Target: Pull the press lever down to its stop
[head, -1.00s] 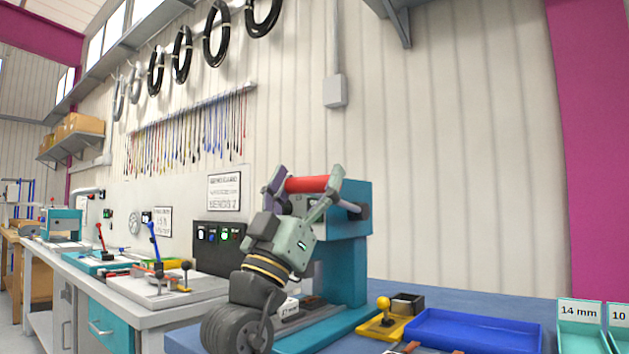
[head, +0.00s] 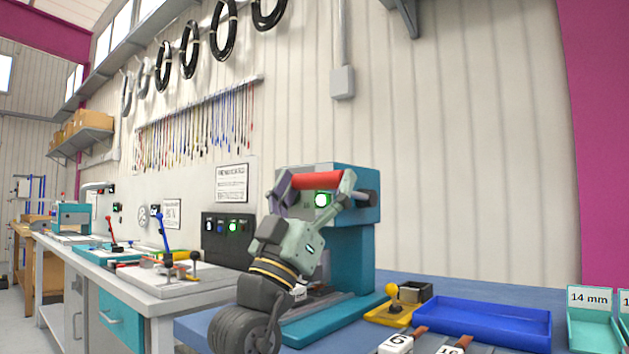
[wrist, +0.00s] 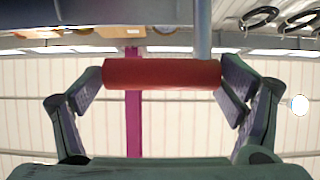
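The teal press (head: 352,255) stands on the blue-topped bench, with a lever whose red grip (head: 318,180) is in front of its upper head. In the wrist view the red grip (wrist: 160,74) lies level across the picture, with a grey-blue lever rod (wrist: 203,30) rising behind its right end. My gripper (head: 316,184) has one finger at each end of the red grip, and both pads appear to touch it. The gripper is shut on the grip lengthwise. The lever's pivot is partly hidden.
A teal bin (head: 592,325) marked 14 mm stands far right. A dark switch box (head: 225,238) is behind my arm.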

